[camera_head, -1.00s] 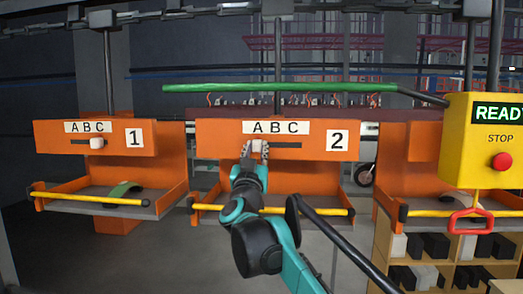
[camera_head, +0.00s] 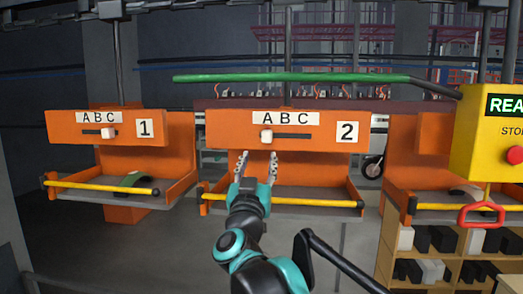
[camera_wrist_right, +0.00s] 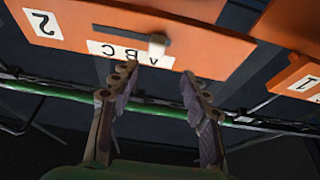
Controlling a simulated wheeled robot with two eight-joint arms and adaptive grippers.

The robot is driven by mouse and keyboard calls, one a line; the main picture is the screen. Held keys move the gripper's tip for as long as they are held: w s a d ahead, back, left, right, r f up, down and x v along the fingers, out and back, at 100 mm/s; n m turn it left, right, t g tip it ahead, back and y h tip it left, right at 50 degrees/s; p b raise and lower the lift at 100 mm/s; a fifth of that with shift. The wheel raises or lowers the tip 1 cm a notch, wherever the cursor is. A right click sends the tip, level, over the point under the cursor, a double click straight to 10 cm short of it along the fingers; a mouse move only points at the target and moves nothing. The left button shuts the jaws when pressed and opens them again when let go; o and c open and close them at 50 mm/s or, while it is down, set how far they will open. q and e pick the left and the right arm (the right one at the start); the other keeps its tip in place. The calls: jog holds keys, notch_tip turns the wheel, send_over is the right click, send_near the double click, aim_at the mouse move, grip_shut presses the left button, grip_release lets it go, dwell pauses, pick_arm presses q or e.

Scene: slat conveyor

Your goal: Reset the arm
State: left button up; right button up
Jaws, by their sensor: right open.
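My right gripper (camera_head: 257,158) is open and empty, fingers spread and pointing up, below the white slider knob (camera_head: 267,136) of orange carrier 2 (camera_head: 225,130). It does not appear to touch the knob. The knob sits at the left end of the visible slot, under the ABC label (camera_head: 285,118). In the right wrist view, turned upside down, the knob (camera_wrist_right: 157,47) and ABC label (camera_wrist_right: 130,53) lie beyond the open fingers of my right gripper (camera_wrist_right: 158,85). My left gripper is not in view.
Orange carrier 1 (camera_head: 65,125) hangs at left with its own white knob (camera_head: 108,132). A yellow control box (camera_head: 490,150) with a red button and red handle (camera_head: 481,215) hangs at right. A green rail (camera_head: 290,78) runs above. Shelves (camera_head: 390,235) stand lower right.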

jog(key=shift+v, duration=1.05)
jog(key=s+d+f+n+g+y+b, duration=0.1)
jog(key=s+f+n+g+y+b, duration=0.15)
jog(key=f+b, duration=0.8)
jog(key=s+f+n+g+y+b, duration=0.2)
jog(key=s+f+y+b, duration=0.15)
jog(key=f, duration=1.35)
jog(key=s+d+f+n+g+y+b, duration=0.1)
jog(key=s+f+n+g+y+b, duration=0.15)
jog(key=f+b, duration=0.8)
jog(key=s+d+f+m+g+h+b, duration=0.1)
jog(key=s+d+f+b, duration=0.3)
jog(key=f, duration=1.1)
jog(key=s+d+f+m+g+h+b, duration=0.1)
jog(key=s+d+f+g+b, duration=0.3)
jog(key=f, duration=1.2)
jog(key=s+d+f+m+g+h+b, duration=0.2)
jog(key=s+f, duration=0.8)
jog(key=f, duration=0.5)
jog(key=d+g+b, duration=0.1)
jog(key=d+b, duration=0.1)
jog(key=shift+d+f+m+b, duration=0.3)
jog(key=shift+d+m+b, duration=0.1)
